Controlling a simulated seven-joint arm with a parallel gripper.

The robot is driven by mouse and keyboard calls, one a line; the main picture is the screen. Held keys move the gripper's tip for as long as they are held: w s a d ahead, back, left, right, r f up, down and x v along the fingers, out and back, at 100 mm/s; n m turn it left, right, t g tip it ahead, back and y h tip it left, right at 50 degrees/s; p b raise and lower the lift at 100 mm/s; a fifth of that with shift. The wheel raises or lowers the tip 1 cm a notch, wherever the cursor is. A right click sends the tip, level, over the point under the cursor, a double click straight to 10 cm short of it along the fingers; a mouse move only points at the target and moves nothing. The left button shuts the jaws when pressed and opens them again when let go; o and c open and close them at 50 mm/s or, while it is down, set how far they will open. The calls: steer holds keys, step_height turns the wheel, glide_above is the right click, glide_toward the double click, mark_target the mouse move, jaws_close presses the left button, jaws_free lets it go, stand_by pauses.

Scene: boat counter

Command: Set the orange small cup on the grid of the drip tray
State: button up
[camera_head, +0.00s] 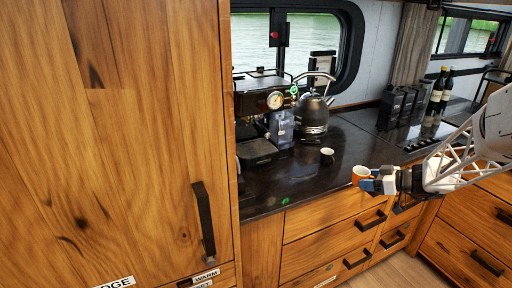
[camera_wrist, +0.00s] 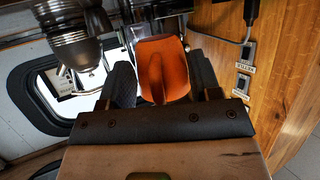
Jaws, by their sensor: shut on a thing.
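The orange small cup (camera_head: 361,174) is in my gripper (camera_head: 372,184), over the front edge of the counter in the head view. In the wrist view, the orange cup (camera_wrist: 163,68) sits between the two dark fingers of my gripper (camera_wrist: 160,82), with its handle facing the camera. My gripper is shut on it. The drip tray (camera_head: 257,149) is at the base of the black coffee machine (camera_head: 258,103), to the left of and behind the cup. The cup is well apart from the tray.
A steel kettle (camera_head: 312,112) stands right of the machine. A small dark cup (camera_head: 327,156) stands on the counter (camera_head: 300,178) between my gripper and the machine. Black canisters (camera_head: 398,103) and bottles (camera_head: 440,90) stand at the back right. A tall wooden cabinet (camera_head: 120,130) bounds the left.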

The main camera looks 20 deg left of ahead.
steer(key=shift+a, duration=0.1)
glide_toward(261, 148)
steer(key=a, duration=0.2)
steer(key=w+a, duration=0.1)
steer(key=a, duration=0.2)
steer(key=shift+w+a+r, duration=0.15)
steer(key=shift+w, duration=0.1)
stand_by(0.4)
steer(key=shift+w+a, duration=0.3)
steer(key=shift+a, duration=0.6)
steer(key=shift+w+a, duration=0.3)
steer(key=shift+a, duration=0.55)
steer(key=shift+f, duration=0.4)
steer(key=o, duration=1)
